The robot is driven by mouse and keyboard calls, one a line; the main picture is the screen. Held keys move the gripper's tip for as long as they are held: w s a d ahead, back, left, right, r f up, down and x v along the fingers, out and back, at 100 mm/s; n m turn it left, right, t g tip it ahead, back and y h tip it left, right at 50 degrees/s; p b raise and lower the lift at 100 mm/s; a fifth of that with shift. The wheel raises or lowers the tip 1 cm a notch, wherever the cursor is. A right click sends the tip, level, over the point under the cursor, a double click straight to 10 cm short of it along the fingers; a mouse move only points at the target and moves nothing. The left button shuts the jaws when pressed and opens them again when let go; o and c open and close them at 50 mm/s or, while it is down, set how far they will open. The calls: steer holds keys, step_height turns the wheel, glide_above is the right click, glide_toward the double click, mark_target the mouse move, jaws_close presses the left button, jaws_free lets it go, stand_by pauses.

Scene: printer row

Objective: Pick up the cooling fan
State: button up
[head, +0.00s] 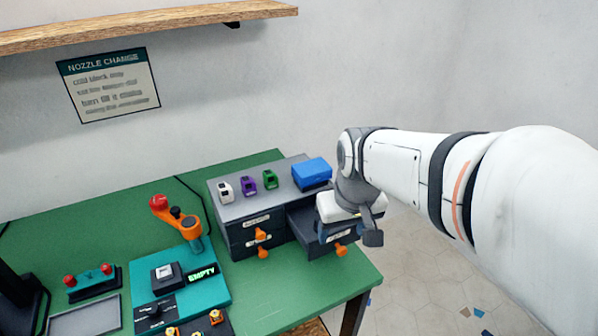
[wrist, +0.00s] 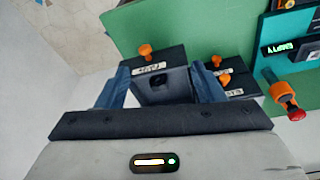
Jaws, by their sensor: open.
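No cooling fan can be made out for certain. An open drawer (head: 304,221) sticks out of the right part of the grey cabinet (head: 240,205). In the wrist view its front (wrist: 165,61) has a white label and an orange knob. My gripper (head: 348,232) is over this drawer, pointing down. In the wrist view my gripper (wrist: 160,75) has its blue fingers apart, one on each side of the drawer's interior. A small dark shape (wrist: 156,82) shows inside between them; I cannot tell if it is the fan. My gripper hides much of the drawer in the head view.
A blue box (head: 312,172) and small white, purple and green parts (head: 248,185) sit on the cabinet. A teal station (head: 190,283) with an orange arm (head: 185,222) stands left on the green table (head: 290,295). A shelf (head: 140,27) hangs above. Floor is open at right.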

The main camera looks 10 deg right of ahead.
steer(key=w+f+n, duration=0.1)
steer(key=w, duration=0.3)
steer(key=w+f+p, duration=0.1)
steer(key=w+f, duration=0.1)
steer(key=w, duration=0.3)
steer(key=w+f+n+g, duration=0.1)
steer(key=w, duration=0.4)
steer(key=shift+w+d+f+n, duration=0.2)
steer(key=shift+f+n, duration=0.1)
steer(key=shift+f, duration=0.1)
steer(key=f+p, duration=0.1)
steer(key=f, duration=0.2)
steer(key=f+p, duration=0.1)
steer(key=f, duration=0.3)
steer(key=shift+w+a+f, duration=0.15)
steer(key=shift+w+f, duration=0.05)
steer(key=shift+f, duration=0.05)
steer(key=shift+c, duration=0.4)
steer(key=c, duration=1.1)
